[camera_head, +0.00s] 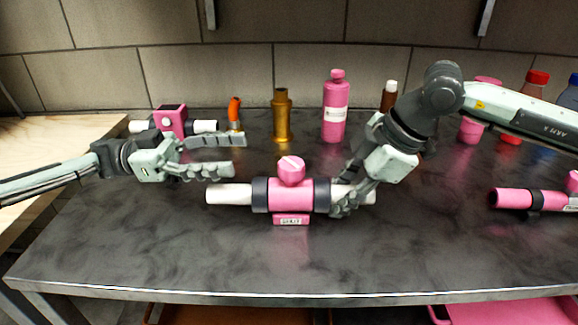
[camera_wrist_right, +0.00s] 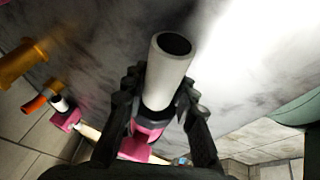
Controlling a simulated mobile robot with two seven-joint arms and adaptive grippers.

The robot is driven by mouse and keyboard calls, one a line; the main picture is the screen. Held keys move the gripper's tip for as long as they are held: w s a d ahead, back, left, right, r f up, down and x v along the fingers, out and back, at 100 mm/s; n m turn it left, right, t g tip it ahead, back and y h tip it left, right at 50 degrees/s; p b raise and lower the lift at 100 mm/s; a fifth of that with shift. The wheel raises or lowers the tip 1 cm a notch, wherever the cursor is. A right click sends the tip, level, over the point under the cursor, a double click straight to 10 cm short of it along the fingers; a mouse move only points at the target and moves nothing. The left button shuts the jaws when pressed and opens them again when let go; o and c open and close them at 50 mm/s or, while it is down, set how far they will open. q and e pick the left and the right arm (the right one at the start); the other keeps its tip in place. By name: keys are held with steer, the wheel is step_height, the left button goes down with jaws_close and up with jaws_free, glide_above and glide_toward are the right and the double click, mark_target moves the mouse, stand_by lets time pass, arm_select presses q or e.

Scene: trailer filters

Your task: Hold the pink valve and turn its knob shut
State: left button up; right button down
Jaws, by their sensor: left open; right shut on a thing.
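The pink valve (camera_head: 318,192) lies level on the dark table, with black collars, white pipe ends and a label plate in front. Its pink knob (camera_head: 291,171) sits on top and bears a light line across it. My right gripper (camera_head: 345,203) is shut on the valve's right pipe end, next to the black collar. In the right wrist view the fingers (camera_wrist_right: 156,97) sit on either side of the white pipe (camera_wrist_right: 168,68). My left gripper (camera_head: 238,154) is open and empty, to the left of the knob and above the left pipe end, apart from both.
A pink device (camera_head: 171,120) is back left. Another pink pipe piece (camera_head: 514,199) lies right. The table front (camera_head: 290,270) is clear.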

mark_target(291, 163)
arm_select(q)
steer(key=d+g, duration=0.1)
steer(key=d, duration=0.2)
steer(key=s+d+g+y, duration=0.1)
steer(key=d, duration=0.3)
steer(key=s+d+f+m+g+y, duration=0.1)
steer(key=d, duration=0.3)
steer(key=shift+s, duration=0.15)
steer(key=c, duration=1.2)
